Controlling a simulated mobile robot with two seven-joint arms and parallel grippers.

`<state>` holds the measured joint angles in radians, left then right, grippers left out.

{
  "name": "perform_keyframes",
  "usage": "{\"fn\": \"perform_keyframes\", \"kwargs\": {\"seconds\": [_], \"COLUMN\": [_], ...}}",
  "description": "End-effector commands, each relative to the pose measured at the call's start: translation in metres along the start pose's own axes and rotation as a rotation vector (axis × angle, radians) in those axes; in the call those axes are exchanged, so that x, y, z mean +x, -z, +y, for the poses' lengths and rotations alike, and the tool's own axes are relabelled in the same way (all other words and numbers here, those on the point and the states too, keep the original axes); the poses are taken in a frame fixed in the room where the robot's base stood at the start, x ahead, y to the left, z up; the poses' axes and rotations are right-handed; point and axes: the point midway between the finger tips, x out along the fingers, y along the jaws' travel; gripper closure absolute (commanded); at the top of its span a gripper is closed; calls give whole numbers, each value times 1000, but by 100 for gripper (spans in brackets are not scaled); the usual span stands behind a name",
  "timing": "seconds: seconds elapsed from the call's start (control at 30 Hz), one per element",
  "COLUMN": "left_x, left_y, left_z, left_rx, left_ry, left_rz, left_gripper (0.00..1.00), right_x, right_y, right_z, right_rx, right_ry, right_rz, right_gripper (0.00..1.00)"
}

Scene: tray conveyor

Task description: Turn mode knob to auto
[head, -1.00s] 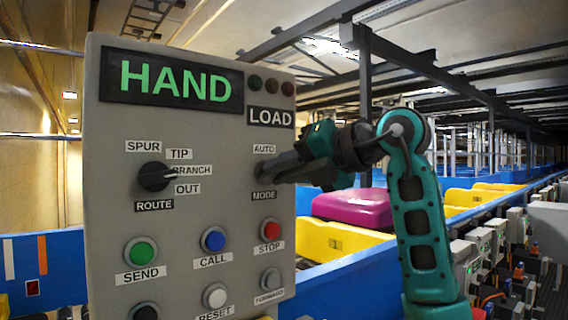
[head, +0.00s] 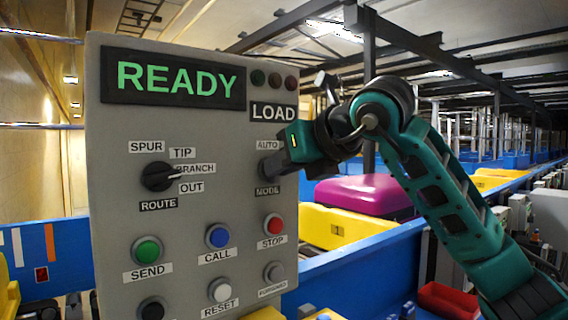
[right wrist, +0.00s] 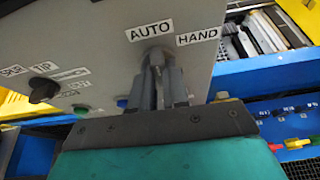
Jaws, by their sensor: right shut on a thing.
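The grey control panel (head: 215,130) stands at the left of the head view, its display (head: 175,78) reading READY in green. The mode knob (head: 264,169) sits between the AUTO label and the MODE label, mostly hidden by my right gripper (head: 275,166). In the right wrist view, my right gripper (right wrist: 160,76) is shut on the mode knob (right wrist: 157,53), with its fingers on either side, just below the AUTO label (right wrist: 150,29). The HAND label (right wrist: 198,37) is to the right of it. My left gripper is not in view.
The route knob (head: 158,176) is at the panel's left, with its pointer toward BRANCH. Several push buttons, including the red STOP button (head: 273,224), lie below. A magenta load (head: 362,194) rests behind, beside the yellow trays (head: 345,228) and the blue conveyor side (head: 340,270).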

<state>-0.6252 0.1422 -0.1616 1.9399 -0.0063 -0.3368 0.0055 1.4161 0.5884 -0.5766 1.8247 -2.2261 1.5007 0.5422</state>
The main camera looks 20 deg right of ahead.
Motion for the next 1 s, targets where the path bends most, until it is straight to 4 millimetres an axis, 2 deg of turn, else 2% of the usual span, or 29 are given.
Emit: {"fn": "perform_keyframes", "kwargs": {"seconds": [0.67, 0.7, 0.93, 1.0], "left_x": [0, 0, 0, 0], "left_y": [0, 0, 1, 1], "left_z": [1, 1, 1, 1], "left_rx": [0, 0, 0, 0], "left_ry": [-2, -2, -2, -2], "left_rz": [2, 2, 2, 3], "left_gripper": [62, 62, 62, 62], "right_x": [-1, -1, -1, 0], "right_y": [-1, -1, -1, -1], "right_z": [1, 1, 1, 1], "right_rx": [-67, -67, -65, -65], "right_ry": [28, 28, 27, 27], "right_rz": [-5, -5, -3, -3], "right_gripper": [100, 84, 62, 60]}}
